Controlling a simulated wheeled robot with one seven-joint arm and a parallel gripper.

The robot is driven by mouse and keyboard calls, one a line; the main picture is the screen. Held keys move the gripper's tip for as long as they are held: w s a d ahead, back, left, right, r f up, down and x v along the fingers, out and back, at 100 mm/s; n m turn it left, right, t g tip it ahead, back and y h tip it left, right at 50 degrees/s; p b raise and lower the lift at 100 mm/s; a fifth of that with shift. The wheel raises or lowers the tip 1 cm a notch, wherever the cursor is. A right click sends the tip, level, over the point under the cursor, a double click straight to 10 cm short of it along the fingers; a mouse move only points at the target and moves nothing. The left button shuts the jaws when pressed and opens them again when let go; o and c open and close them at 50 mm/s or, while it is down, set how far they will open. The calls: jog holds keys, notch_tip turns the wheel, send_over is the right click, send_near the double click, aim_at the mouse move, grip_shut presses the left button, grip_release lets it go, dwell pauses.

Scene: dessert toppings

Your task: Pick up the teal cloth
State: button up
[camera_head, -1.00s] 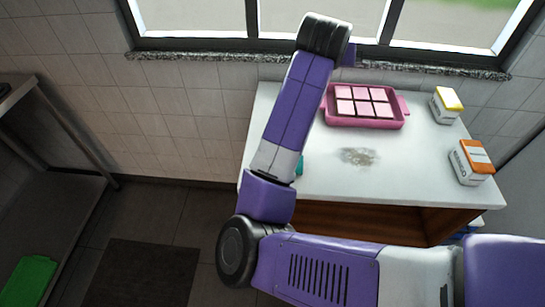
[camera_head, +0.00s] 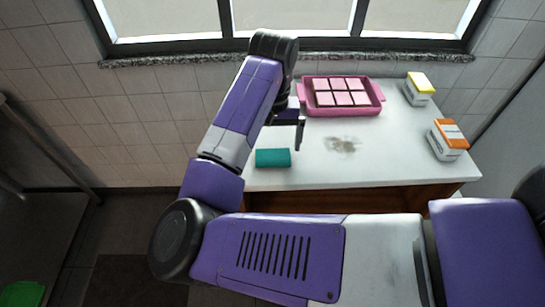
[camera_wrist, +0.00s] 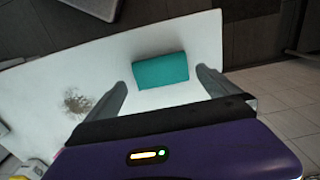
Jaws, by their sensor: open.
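The teal cloth (camera_head: 273,158) is a folded, block-like piece lying on the white table near its front left edge in the head view. In the wrist view the cloth (camera_wrist: 160,70) lies beyond and between my two fingertips, apart from them. My gripper (camera_head: 299,130) is above the table, behind and slightly right of the cloth in the head view; my arm partly hides it. In the wrist view my gripper (camera_wrist: 160,88) has its fingers spread wide with nothing between them.
The white table (camera_head: 380,165) holds a pink tray (camera_head: 313,111) of pink-topped squares, a grey-brown smudge (camera_head: 342,145), a yellow-topped box (camera_head: 419,89) and an orange-topped box (camera_head: 447,139). A window stands behind. The table's front middle is clear.

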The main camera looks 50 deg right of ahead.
aim_at(273, 154)
notch_tip(273, 154, down, 4)
jog(key=shift+w+f, duration=0.1)
jog(key=shift+c, duration=0.4)
jog(key=c, duration=1.1)
jog(key=shift+d+r, duration=0.1)
jog(key=shift+r, duration=0.1)
notch_tip(273, 154, up, 20)
jog(key=p, duration=0.1)
jog(key=shift+p, duration=0.3)
jog(key=shift+f, duration=0.1)
